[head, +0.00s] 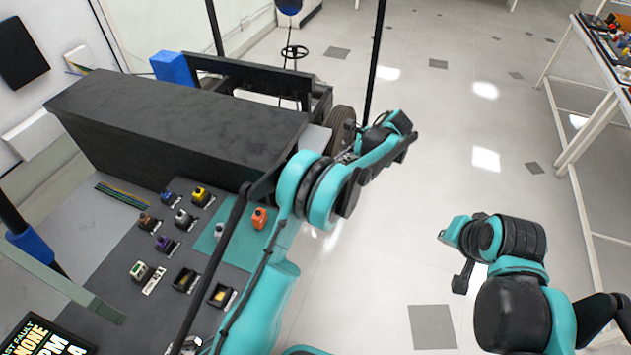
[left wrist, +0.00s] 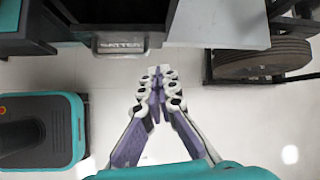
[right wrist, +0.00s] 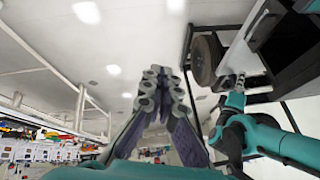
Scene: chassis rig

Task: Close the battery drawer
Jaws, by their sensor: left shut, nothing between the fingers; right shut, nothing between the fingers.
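The battery drawer shows in the left wrist view as a dark front with a handle plate (left wrist: 120,44) reading "BATTER", the rest of the word cut off. The left gripper also shows in the right wrist view (right wrist: 240,80), close to the chassis. My right gripper (right wrist: 155,78) is shut and empty, away from the chassis.
A large black box (head: 180,115) sits on the chassis, with a wheel (head: 340,122) at its right end. A dark panel with several coloured switches (head: 185,217) lies in front. A white-framed table (head: 567,70) stands far right. The middle floor is clear.

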